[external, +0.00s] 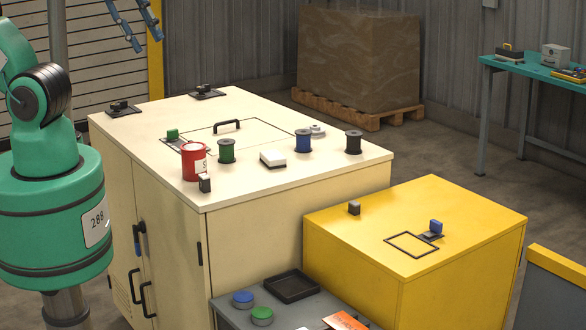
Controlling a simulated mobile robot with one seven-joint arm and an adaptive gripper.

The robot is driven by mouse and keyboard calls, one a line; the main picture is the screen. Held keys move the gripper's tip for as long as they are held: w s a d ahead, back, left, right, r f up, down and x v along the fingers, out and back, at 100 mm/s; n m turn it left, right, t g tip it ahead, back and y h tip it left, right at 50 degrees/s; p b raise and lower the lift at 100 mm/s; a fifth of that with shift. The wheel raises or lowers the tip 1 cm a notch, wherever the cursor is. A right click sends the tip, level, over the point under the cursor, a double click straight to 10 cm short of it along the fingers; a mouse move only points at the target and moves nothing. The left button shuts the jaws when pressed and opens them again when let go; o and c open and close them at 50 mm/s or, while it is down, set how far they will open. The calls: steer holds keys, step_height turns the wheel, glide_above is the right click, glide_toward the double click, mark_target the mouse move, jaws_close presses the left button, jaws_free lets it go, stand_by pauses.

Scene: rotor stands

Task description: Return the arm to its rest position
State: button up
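My gripper (146,26) shows at the top of the external view, left of centre. Its blue-grey fingers are spread apart with nothing between them. It is in the air, well clear of the cream cabinet (290,228) and everything on it. Part of my green arm (40,150) shows at the left edge. The wrist and upper links are cut off by the top of the picture.
On the cabinet stand a red can (194,163), green (227,151), blue (303,141) and dark (353,142) spools, and a white block (272,158). A yellow cabinet (430,215) stands right. A grey bench (225,308) with a black tray (292,286) is in front.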

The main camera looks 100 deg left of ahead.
step_height(320, 180, down, 14)
steer(key=b, duration=1.3)
steer(key=shift+r, duration=0.25)
